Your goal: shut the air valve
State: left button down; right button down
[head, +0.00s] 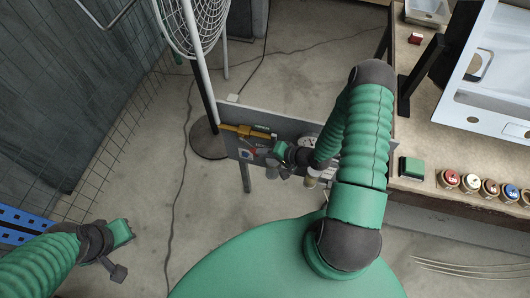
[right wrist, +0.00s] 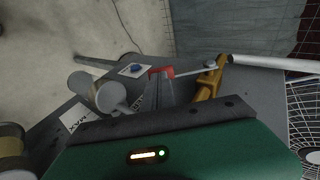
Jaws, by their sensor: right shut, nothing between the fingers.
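The air valve (right wrist: 208,85) is a yellow fitting on a grey panel (head: 317,128). In the right wrist view a thin metal lever (right wrist: 190,73) runs from a bolt on the yellow fitting to a red end (right wrist: 163,71). The fitting also shows in the head view (head: 240,130). My right gripper (right wrist: 157,88) is shut and empty, its fingertips at the red end; whether they touch it I cannot tell. In the head view my right gripper (head: 273,156) is in front of the panel. My left gripper (head: 121,233) is far from the panel at lower left; its fingers do not show clearly.
A fan (head: 190,25) stands behind the panel. A bench (head: 425,85) with a white sink and several jars is at right. Cables cross the floor.

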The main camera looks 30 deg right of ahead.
jog(key=f+t+y+b, duration=0.1)
jog(key=b, duration=0.1)
jog(key=w+a+f+t+b, duration=0.1)
jog(key=b, duration=0.1)
jog(key=f+t+y+b, duration=0.1)
jog(key=b, duration=0.1)
jog(key=shift+w+a+f+m+t+y, duration=0.15)
jog(key=shift+w+f+m+t+y, duration=0.1)
jog(key=shift+f+m+t+y, duration=0.1)
jog(key=shift+w+a+b, duration=0.2)
jog(key=shift+w+b, duration=0.05)
jog(key=shift+b, duration=0.2)
jog(key=shift+w+a+f+b, duration=0.35)
jog(key=shift+w+a+b, duration=0.1)
jog(key=shift+w+a, duration=0.1)
